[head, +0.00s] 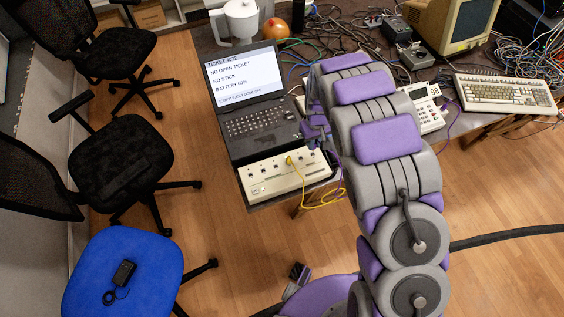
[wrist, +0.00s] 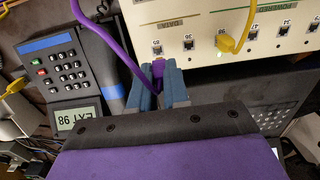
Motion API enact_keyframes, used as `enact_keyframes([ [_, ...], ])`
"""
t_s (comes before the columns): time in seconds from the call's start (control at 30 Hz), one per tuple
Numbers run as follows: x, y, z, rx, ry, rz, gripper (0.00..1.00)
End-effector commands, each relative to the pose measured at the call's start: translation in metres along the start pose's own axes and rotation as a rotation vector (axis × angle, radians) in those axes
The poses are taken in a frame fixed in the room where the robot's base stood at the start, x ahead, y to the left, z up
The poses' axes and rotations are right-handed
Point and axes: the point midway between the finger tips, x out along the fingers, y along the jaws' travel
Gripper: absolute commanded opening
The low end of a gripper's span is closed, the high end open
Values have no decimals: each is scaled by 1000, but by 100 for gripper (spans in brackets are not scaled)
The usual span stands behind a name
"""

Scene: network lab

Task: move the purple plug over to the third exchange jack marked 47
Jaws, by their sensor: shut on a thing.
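The purple plug (wrist: 158,68) is between the blue-grey fingers of my gripper (wrist: 159,80) in the wrist view, with its purple cable running up and left. My gripper is shut on it, just in front of the leftmost visible jack of the cream exchange box (wrist: 275,50). I cannot tell whether plug and box touch. The jack labels appear upside down and are too small to read surely. In the head view the exchange box (head: 262,184) lies at the table's front edge. My gripper (head: 318,140) is beside its right end; the plug is not clear there.
A yellow plug (wrist: 226,44) sits in another jack; its cable (head: 325,197) loops off the box. A laptop (head: 250,100) stands behind the box. A phone (wrist: 70,70) reading EXT 98 is at left in the wrist view. Loose cables clutter the table behind.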

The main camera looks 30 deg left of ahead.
Motion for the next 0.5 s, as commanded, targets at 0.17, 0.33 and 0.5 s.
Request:
enact_keyframes([
  [0.17,-6,-44,-4,-9,0,2,0],
  [0.33,-14,-96,-4,-8,-1,2,0],
  [0.5,-19,-127,-2,-3,0,0,0],
])
